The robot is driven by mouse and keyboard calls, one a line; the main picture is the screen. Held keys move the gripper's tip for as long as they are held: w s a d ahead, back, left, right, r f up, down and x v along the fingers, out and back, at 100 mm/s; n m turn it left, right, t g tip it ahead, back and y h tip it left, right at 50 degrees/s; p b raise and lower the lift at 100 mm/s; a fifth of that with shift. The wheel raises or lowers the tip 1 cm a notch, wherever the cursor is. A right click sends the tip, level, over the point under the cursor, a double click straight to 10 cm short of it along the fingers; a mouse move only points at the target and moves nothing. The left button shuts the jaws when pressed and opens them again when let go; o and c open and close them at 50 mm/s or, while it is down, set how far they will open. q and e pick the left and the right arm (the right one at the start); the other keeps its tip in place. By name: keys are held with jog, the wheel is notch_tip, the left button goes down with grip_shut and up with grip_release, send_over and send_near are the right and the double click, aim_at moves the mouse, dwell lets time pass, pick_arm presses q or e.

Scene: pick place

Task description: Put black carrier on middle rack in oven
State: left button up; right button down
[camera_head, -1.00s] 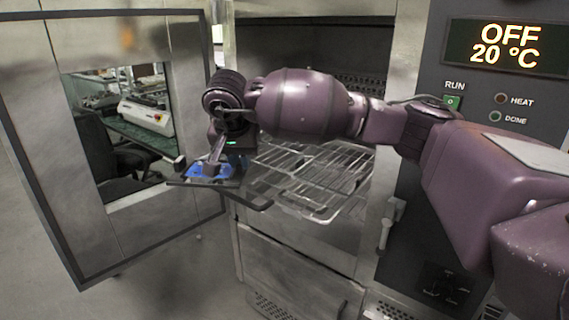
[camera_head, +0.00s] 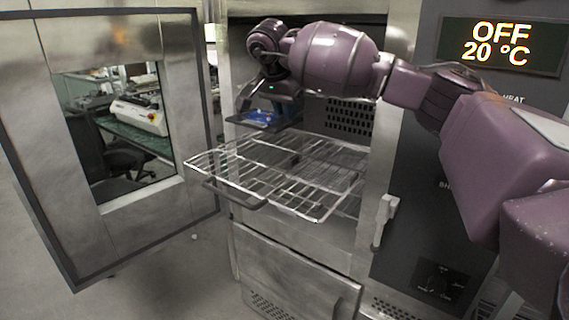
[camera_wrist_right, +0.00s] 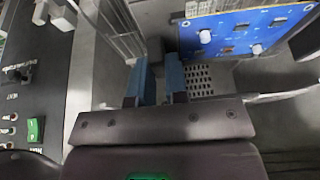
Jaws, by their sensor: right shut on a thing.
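My right gripper (camera_head: 267,98) is shut on the black carrier (camera_head: 284,117), which has a blue board (camera_head: 257,118) on it. It holds the carrier at the oven opening, above the pulled-out wire rack (camera_head: 255,180) and apart from it. In the right wrist view my blue-padded fingers (camera_wrist_right: 158,75) are close together around a dark part, and the blue board (camera_wrist_right: 240,35) shows at upper right. My gripper and wrist hide part of the carrier. My left gripper is not in view.
The oven door (camera_head: 205,225) stands open at left. The control panel (camera_head: 504,48) at right reads OFF and 20 °C. A dark handle (camera_head: 235,196) sits in front of the rack. The rack is bare, and a perforated wall (camera_head: 350,118) shows inside the oven.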

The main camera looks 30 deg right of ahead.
aim_at(276, 129)
notch_tip(276, 129, down, 9)
jog(key=shift+f, duration=2.35)
jog(key=shift+f, duration=0.1)
jog(key=c, duration=1.1)
grip_release()
jog(key=v, duration=1.1)
jog(key=shift+s+a+r, duration=0.1)
jog(key=shift+a+r, duration=0.1)
jog(key=shift+r, duration=0.4)
